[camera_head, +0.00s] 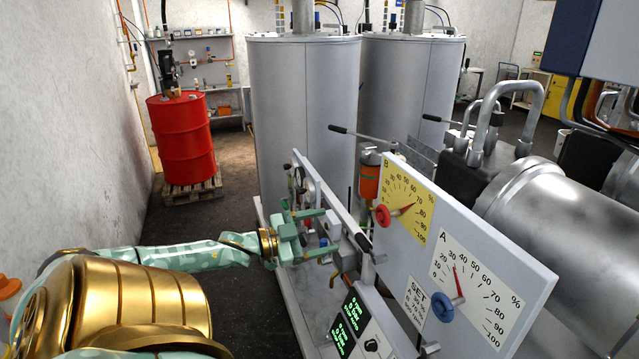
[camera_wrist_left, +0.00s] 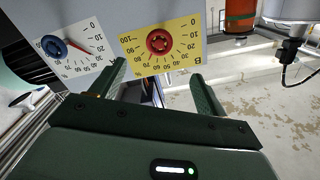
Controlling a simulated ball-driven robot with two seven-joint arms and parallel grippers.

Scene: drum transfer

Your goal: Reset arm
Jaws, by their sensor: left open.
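My left arm reaches in from the left in the head view, and its green left gripper (camera_head: 318,236) is beside the near left part of the machine with the dial panel (camera_head: 470,240). In the left wrist view the two dark green fingers of the left gripper (camera_wrist_left: 160,85) stand apart with nothing between them. Beyond them show the yellow dial B (camera_wrist_left: 185,48) with a red knob and the white dial A (camera_wrist_left: 92,60) with a blue knob, upside down. My right gripper is in neither view.
Two tall grey tanks (camera_head: 305,110) stand behind the machine. A red drum (camera_head: 182,140) stands on a wooden pallet (camera_head: 192,190) at the back left. A large metal cylinder (camera_head: 560,225) is at the right. Dark floor (camera_head: 215,230) is clear between the left wall and the machine.

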